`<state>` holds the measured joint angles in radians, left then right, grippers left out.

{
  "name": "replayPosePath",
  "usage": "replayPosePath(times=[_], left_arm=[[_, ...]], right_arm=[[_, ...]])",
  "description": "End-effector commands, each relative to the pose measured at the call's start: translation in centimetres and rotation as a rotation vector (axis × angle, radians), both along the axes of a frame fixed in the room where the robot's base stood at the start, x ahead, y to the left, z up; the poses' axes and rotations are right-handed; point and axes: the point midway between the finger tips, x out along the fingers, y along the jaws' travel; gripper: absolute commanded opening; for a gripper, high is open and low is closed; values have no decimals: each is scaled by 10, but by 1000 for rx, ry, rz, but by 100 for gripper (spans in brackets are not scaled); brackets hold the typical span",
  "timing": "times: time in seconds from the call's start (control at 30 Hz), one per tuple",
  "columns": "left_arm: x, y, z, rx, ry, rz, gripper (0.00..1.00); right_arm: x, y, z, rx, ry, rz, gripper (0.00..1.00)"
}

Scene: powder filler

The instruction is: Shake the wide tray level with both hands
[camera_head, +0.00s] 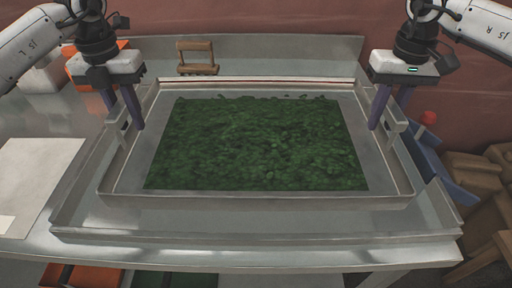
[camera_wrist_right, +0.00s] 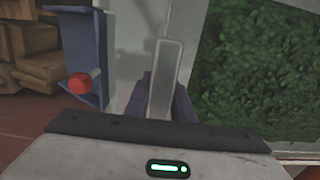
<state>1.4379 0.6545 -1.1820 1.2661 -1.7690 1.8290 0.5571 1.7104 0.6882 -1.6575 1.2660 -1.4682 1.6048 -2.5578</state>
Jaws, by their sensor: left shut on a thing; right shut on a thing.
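The wide metal tray (camera_head: 250,203) lies in the middle of the head view, over a larger shallow metal pan on the table. A layer of green leafy stuff (camera_head: 258,145) covers most of its floor, with bare strips along the sides. My left gripper (camera_head: 126,128) is shut on the tray's left handle, fingers pointing down. My right gripper (camera_head: 383,122) is shut on the right handle (camera_head: 396,122). In the right wrist view the grey handle (camera_wrist_right: 165,75) stands between the purple fingers. I cannot tell whether the tray touches the pan beneath.
The larger pan's front rim (camera_head: 255,238) runs around the tray. A small wooden chair-shaped object (camera_head: 196,58) stands behind. A white sheet (camera_head: 38,180) lies at left. A blue frame with a red knob (camera_head: 428,118) stands at right, near brown boxes (camera_head: 475,172). Orange bins show at left.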

Motion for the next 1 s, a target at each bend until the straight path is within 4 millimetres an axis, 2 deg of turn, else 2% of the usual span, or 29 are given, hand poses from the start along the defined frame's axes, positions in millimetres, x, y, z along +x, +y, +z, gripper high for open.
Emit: replayPosePath(times=[0.03, 0.67, 1.0], left_arm=[[1, 1, 5, 0, -6, 3, 0], [1, 2, 6, 1, -6, 4, 0], [1, 1, 26, 1, -8, 3, 0]], right_arm=[[2, -1, 5, 0, -6, -4, 0], [2, -1, 6, 0, -7, -4, 0], [2, -1, 26, 0, -8, -4, 0]])
